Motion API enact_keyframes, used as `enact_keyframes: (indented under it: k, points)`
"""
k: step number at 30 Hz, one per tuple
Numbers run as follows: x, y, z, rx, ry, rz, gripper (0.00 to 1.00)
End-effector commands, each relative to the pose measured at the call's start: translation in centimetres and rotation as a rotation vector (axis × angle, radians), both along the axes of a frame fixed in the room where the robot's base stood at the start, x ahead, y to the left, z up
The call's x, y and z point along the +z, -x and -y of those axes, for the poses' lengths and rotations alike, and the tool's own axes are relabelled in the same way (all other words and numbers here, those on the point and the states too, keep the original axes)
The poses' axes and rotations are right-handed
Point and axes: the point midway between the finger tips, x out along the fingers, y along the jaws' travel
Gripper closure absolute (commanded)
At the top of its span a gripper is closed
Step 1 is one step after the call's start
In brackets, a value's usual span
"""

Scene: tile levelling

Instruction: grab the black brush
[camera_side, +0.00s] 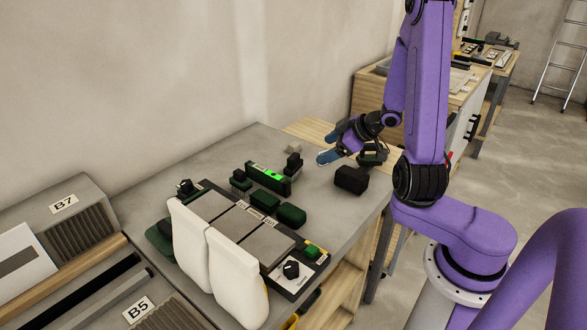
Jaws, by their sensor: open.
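My gripper (338,150) is open, with blue fingers, above the far right part of the grey bench top. Nothing shows between its fingers. A black block-shaped thing (351,180) lies on the bench just below and in front of it, apart from the fingers in the picture; it may be the black brush, but no bristles can be made out. A smaller dark upright piece (293,162) stands to the left of the gripper. Which of these dark things is the brush I cannot tell for sure.
A green-lit level (268,178) and dark green blocks (291,214) lie mid-bench. Grey tiles (239,230) sit in a dark frame, with two tall white rounded objects (236,275) in front. The grey bench (334,224) is clear around the black block's near side.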

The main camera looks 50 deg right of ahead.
Motion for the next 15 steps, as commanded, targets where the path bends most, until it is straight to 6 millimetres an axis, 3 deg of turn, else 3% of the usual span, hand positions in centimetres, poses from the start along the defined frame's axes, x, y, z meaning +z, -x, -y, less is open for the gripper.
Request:
enact_keyframes:
  k: [15]
  points:
    - [1.1,6.4,0.0,-0.101,-0.242,0.223,0.22]
